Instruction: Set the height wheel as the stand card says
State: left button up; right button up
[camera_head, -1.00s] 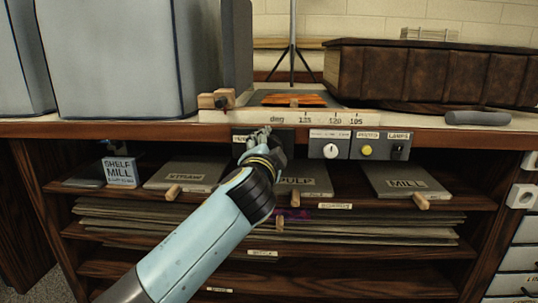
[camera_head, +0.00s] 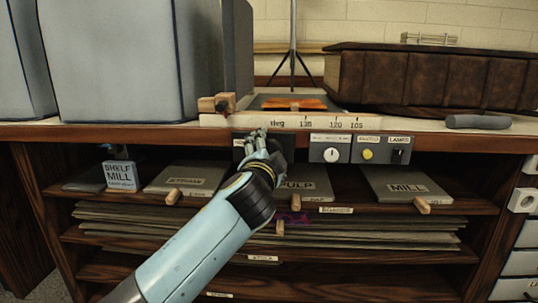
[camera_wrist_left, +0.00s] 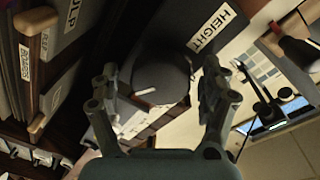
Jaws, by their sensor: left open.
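The height wheel (camera_wrist_left: 160,72) is a dark round knob with a short white mark, beside a white label (camera_wrist_left: 211,28) reading HEIGHT. It shows in the left wrist view between the fingers of my left gripper (camera_wrist_left: 160,88). That gripper is open, one finger on each side of the wheel; I cannot tell whether either touches it. In the head view my left gripper (camera_head: 256,143) is at the bench's front edge and hides the wheel. I cannot make out a stand card. My right gripper is not in view.
Above is a degree scale (camera_head: 320,122). A big dark book (camera_head: 430,78) lies at right.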

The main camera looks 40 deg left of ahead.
pick_arm(q)
jog(key=v, duration=0.7)
jog(key=shift+s+d, duration=0.2)
